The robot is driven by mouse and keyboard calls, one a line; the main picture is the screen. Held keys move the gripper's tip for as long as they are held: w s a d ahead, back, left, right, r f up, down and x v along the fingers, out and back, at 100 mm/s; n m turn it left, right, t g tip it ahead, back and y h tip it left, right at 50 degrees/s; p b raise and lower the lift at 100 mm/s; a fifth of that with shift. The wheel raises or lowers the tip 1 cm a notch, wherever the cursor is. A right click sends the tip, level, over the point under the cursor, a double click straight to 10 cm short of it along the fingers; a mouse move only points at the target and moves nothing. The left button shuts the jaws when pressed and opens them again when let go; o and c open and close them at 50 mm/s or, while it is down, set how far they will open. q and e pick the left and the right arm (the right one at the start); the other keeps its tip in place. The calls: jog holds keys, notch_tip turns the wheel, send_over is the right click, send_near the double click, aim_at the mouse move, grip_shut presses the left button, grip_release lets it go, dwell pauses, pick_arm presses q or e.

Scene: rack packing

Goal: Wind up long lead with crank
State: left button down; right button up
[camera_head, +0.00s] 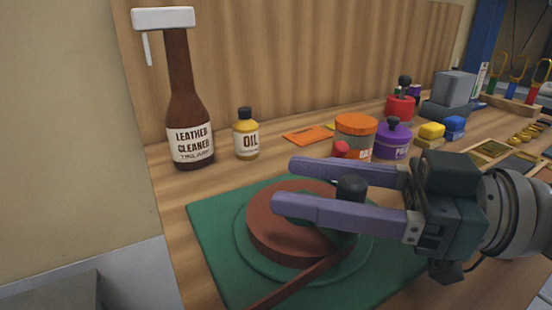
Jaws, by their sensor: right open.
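A round red-brown reel (268,238), which looks like the coiled lead, lies on a green disc (247,262) on a green mat (208,232). A brown strip (300,280), which looks like the lead's free length, runs from the reel to the lower left picture edge. A black knob (351,187), probably the crank's handle, stands upright at the reel's right side. My right gripper (287,184) comes in from the right, open, its two purple fingers over the reel. The knob shows between the fingers; I cannot tell whether they touch it. My left gripper is out of view.
A leather cleaner bottle (188,120) and an oil bottle (246,138) stand at the back left. An orange-lidded jar (355,135) and a purple pot (393,140) stand behind my right gripper. Several trays and tools fill the right side. The bench's left edge shows.

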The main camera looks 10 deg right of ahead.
jog(key=shift+c, duration=0.3)
grip_shut()
dwell(1.0)
